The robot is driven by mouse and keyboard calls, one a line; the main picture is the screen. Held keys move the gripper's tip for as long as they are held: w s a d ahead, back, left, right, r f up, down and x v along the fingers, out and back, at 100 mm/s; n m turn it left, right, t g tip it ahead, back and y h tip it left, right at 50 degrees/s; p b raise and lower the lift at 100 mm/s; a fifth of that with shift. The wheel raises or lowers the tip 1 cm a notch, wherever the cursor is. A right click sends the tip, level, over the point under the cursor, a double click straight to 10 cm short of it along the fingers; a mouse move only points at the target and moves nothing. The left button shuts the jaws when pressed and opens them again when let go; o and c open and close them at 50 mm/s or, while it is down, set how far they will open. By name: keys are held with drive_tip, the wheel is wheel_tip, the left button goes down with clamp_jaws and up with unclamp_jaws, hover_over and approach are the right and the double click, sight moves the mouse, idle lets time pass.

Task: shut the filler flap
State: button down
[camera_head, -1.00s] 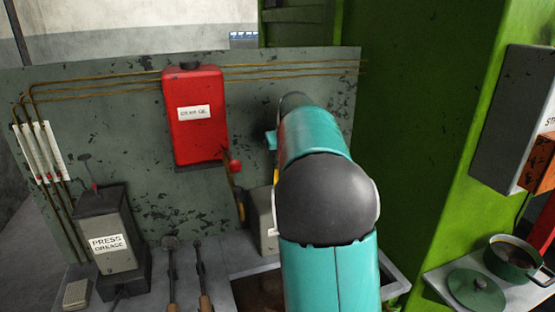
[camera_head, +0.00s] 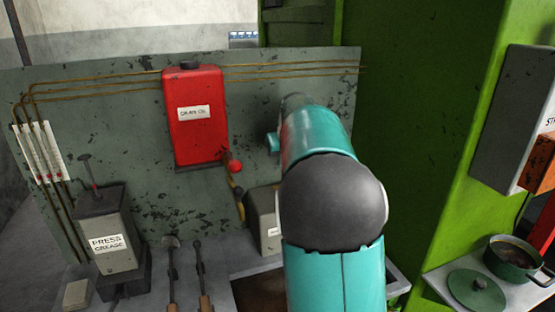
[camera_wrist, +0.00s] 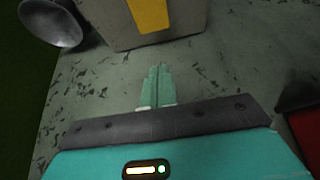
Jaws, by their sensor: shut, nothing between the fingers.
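My gripper (camera_wrist: 156,85) shows in the wrist view with its two teal fingers together and nothing between them. A grey box (camera_wrist: 185,20) lies beyond the fingertips, apart from them as pictured. A yellow panel (camera_wrist: 150,14) on it is cut off by the top edge; I cannot tell whether this is the filler flap. In the head view, a grey box (camera_head: 264,218) with a white label stands on the bench, its right side hidden by my arm. My gripper is hidden behind the arm there. No flap shows clearly in either view.
The red oil tank (camera_head: 198,115) hangs on the grey back panel, a red knob (camera_head: 235,166) at its lower right. A green column (camera_head: 420,150) rises right. A metal bowl-like part (camera_wrist: 55,22) is in the wrist view.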

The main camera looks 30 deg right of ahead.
wheel_tip(320, 180, up, 7)
idle(0.6)
drive_tip(key=shift+f, duration=0.1)
idle(0.4)
